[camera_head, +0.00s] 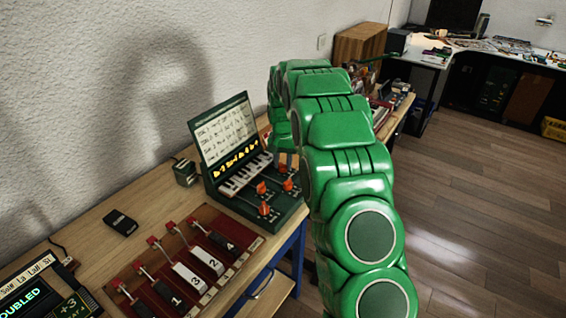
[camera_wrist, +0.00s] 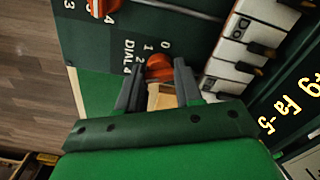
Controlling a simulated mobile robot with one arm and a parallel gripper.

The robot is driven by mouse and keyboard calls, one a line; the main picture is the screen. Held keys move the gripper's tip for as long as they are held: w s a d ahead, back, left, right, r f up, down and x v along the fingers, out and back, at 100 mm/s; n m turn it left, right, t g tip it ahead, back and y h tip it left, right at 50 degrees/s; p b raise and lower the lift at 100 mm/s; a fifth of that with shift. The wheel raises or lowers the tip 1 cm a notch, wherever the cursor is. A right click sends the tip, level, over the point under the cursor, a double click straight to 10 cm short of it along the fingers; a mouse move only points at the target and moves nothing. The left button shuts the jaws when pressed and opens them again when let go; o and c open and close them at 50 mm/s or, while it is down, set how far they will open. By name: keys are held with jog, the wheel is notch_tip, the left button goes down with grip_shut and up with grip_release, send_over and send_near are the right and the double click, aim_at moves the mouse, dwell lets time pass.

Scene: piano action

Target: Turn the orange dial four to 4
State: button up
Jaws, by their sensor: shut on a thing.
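The orange dial four (camera_wrist: 159,68) shows in the wrist view, next to the printed label DIAL 4 on a dark green panel. The figures 0, 1 and 2 are readable beside it; other marks and the pointer are hidden by the fingers. My gripper (camera_wrist: 158,73) is shut on this dial, one grey finger on each side. In the head view my green arm reaches over the right end of the green keyboard box (camera_head: 222,193), and the fingertips are hard to make out. Several orange knobs (camera_head: 264,210) stand on the box's front panel.
Piano keys (camera_wrist: 232,52) lie close to the right finger, and another orange dial (camera_wrist: 101,7) is at the upper left. In the head view, a red lever unit (camera_head: 185,268) with numbered blocks stands in front, and a small black object (camera_head: 120,222) lies left.

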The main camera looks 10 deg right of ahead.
aim_at(283, 164)
jog(key=n, duration=1.2)
jog(key=shift+n, duration=0.3)
dwell(0.4)
jog(key=o, duration=1)
jog(key=shift+o, duration=0.2)
jog(key=shift+r, duration=0.1)
notch_tip(283, 164, up, 7)
jog(key=shift+f, duration=0.1)
jog(key=shift+r, duration=0.45)
